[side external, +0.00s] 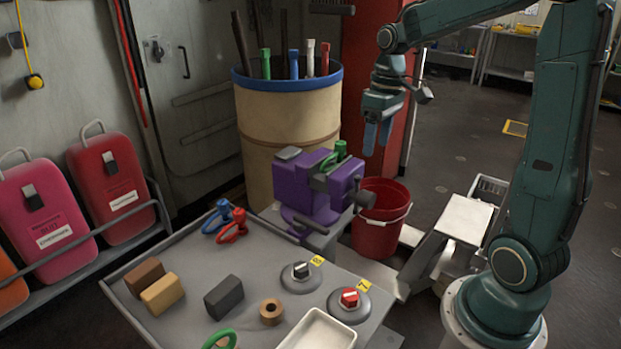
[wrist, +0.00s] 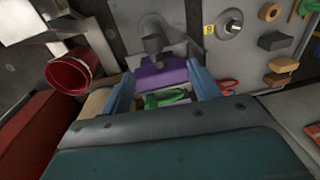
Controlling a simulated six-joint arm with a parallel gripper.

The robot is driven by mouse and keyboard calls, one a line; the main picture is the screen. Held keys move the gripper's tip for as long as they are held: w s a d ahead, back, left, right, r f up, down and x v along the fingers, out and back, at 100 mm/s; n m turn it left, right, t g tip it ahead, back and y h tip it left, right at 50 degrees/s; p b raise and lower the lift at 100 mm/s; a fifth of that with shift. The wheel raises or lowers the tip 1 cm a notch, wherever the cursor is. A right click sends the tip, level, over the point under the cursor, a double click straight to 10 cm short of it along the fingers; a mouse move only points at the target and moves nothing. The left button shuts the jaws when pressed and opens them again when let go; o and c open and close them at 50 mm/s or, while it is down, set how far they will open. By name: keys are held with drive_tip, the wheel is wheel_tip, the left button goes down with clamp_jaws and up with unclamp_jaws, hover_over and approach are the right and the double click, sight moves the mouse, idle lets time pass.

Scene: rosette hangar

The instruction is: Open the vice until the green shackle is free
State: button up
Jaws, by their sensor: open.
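The purple vice (side external: 306,190) stands at the back right corner of the grey table. It also shows in the wrist view (wrist: 162,74). The green shackle (side external: 340,151) is at the top of the vice, at its jaws; whether it is clamped tight I cannot tell. In the wrist view the shackle (wrist: 165,98) lies between my two fingers.
A red bucket (side external: 381,217) stands on the floor beside the vice. A tan barrel (side external: 288,130) with several rods is behind it. The table (side external: 255,262) holds blue and red shackles (side external: 233,226), blocks, two round bases (side external: 348,303) and a white tray (side external: 318,333).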

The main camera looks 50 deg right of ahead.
sight(369, 193)
drive_tip(key=shift+w+d+f, duration=0.2)
drive_tip(key=shift+d+f, duration=0.2)
drive_tip(key=shift+d, duration=0.15)
drive_tip(key=shift+w+d+f, duration=0.15)
drive_tip(key=shift+d+f, duration=0.2)
drive_tip(key=shift+d, duration=0.15)
drive_tip(key=f, duration=0.4)
drive_tip(key=a+f, duration=0.1)
drive_tip(key=f, duration=0.8)
drive_tip(key=shift+a+f, duration=0.3)
drive_tip(key=shift+f, duration=0.05)
drive_tip(key=shift+c, duration=0.2)
drive_tip(key=c, duration=0.9)
